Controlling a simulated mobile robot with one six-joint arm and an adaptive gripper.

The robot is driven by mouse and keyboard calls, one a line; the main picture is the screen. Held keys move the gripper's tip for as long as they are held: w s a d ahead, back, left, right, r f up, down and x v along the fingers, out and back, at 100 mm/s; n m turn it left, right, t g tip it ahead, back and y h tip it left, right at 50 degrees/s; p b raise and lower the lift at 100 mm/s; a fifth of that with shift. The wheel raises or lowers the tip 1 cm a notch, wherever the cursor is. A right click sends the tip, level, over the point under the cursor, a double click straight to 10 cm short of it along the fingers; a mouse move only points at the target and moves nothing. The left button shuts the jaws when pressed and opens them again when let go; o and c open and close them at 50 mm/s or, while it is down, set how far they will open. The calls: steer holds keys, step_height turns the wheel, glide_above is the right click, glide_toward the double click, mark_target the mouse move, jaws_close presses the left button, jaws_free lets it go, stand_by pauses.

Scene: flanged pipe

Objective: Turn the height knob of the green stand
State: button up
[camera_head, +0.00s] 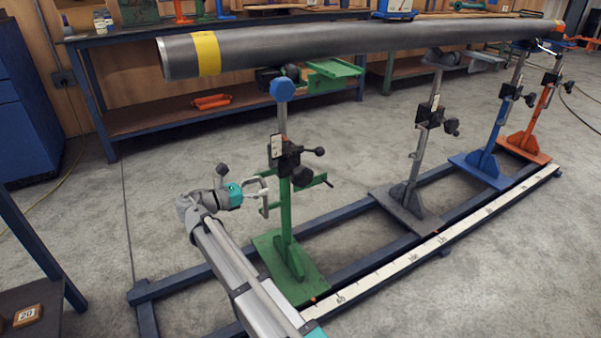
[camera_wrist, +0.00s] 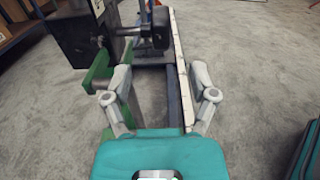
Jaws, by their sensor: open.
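The green stand (camera_head: 286,218) stands upright at the near end of the rail frame, under the yellow-banded end of the pipe (camera_head: 340,42). Its column carries a black clamp block (camera_head: 287,155) with a ball-ended lever and a dark round knob (camera_head: 303,176) on the right. I cannot tell for sure which is the height knob. My gripper (camera_head: 265,196) is open and empty, just left of the green column, a little below the block. In the wrist view, a dark round knob (camera_wrist: 153,30) lies ahead, beyond and above my open fingertips (camera_wrist: 160,75). The black block (camera_wrist: 85,30) is left of it.
Grey (camera_head: 424,140), blue (camera_head: 492,145) and orange (camera_head: 542,110) stands stand farther along the frame. A white scale strip (camera_head: 400,262) runs along its front. A green bar crosses the column near my gripper.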

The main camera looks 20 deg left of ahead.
mark_target(293, 174)
steer(key=shift+x, duration=6.9)
steer(key=shift+c, duration=0.2)
jaws_close()
